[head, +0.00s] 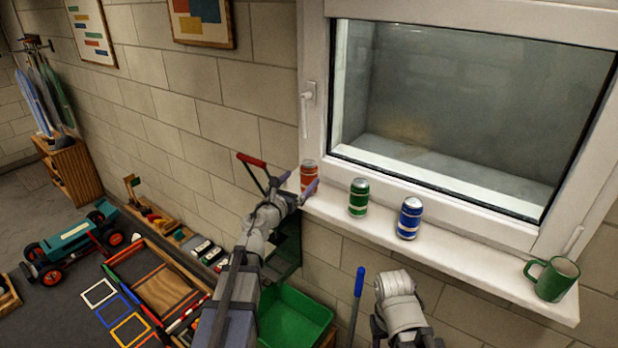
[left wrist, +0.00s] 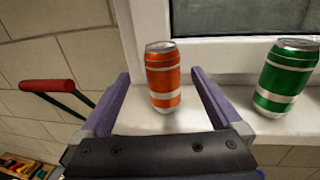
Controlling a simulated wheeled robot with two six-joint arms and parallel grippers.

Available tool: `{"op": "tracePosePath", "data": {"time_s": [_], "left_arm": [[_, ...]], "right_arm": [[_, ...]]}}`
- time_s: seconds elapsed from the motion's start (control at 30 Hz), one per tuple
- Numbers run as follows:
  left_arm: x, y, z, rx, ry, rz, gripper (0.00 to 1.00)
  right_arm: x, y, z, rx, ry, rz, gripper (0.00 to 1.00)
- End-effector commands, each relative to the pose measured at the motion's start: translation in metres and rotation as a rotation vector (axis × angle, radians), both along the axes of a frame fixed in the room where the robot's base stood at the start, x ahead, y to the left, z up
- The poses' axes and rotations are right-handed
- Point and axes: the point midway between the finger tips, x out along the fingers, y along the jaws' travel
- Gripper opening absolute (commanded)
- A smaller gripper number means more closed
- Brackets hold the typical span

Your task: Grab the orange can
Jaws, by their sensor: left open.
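The orange can (head: 308,172) stands upright on the left end of the white windowsill, with white bands around it. My left gripper (head: 296,186) is at the can, and a finger hides part of it in the head view. In the left wrist view the orange can (left wrist: 163,78) stands between the two purple fingers of my open left gripper (left wrist: 160,85), with a gap on each side. My right arm shows at the bottom of the head view, but its fingertips are not visible.
A green can (head: 358,198), a blue can (head: 409,218) and a green mug (head: 553,279) stand farther right on the windowsill (head: 465,268). The window is behind them. A red-handled tool (left wrist: 47,86) is left of my left gripper. A green bin (head: 292,318) is below.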

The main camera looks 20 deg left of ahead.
Motion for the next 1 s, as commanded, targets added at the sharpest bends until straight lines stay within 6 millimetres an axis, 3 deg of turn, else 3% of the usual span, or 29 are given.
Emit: {"op": "tracePosePath", "data": {"time_s": [0.03,0.33,0.63,0.87,1.0], "left_arm": [[0.008,-0.001,0.001,-0.001,0.000,0.000,0.99],[0.020,-0.005,0.004,-0.003,0.000,0.000,0.99],[0.060,-0.014,0.008,-0.003,0.000,0.000,0.99],[0.061,-0.015,0.008,-0.003,0.000,0.001,0.99],[0.061,-0.014,0.008,-0.003,0.000,0.001,0.87]], "right_arm": [[0.000,0.000,0.000,0.000,0.000,0.000,0.50],[0.000,0.000,0.004,0.000,0.000,0.000,0.50],[0.000,0.000,0.008,0.000,0.000,0.001,0.50],[0.000,0.000,0.008,0.000,0.000,0.001,0.50],[0.000,0.000,0.008,0.000,0.000,0.001,0.50]]}}
